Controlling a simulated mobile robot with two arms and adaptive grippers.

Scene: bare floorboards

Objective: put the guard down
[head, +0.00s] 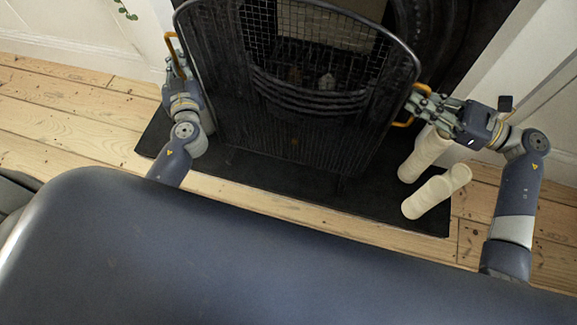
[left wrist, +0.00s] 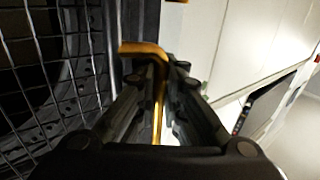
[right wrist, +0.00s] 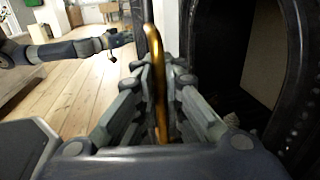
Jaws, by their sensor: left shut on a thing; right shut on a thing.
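The guard (head: 300,105) is a dark wire-mesh fire screen with a curved black frame and a brass handle on each side. It stands roughly upright in front of the black fireplace, over the dark hearth slab (head: 240,165). I cannot tell whether its lower edge touches the slab. My left gripper (head: 176,75) is shut on the left brass handle, which also shows in the left wrist view (left wrist: 143,48). My right gripper (head: 416,108) is shut on the right brass handle, seen between its fingers in the right wrist view (right wrist: 155,75).
Several cream cylinders (head: 437,191) lie or stand on the right end of the hearth, below my right gripper. Bare floorboards (head: 70,115) are clear at the left. White panelling (head: 90,25) stands behind at the left. My dark body covers the lower foreground.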

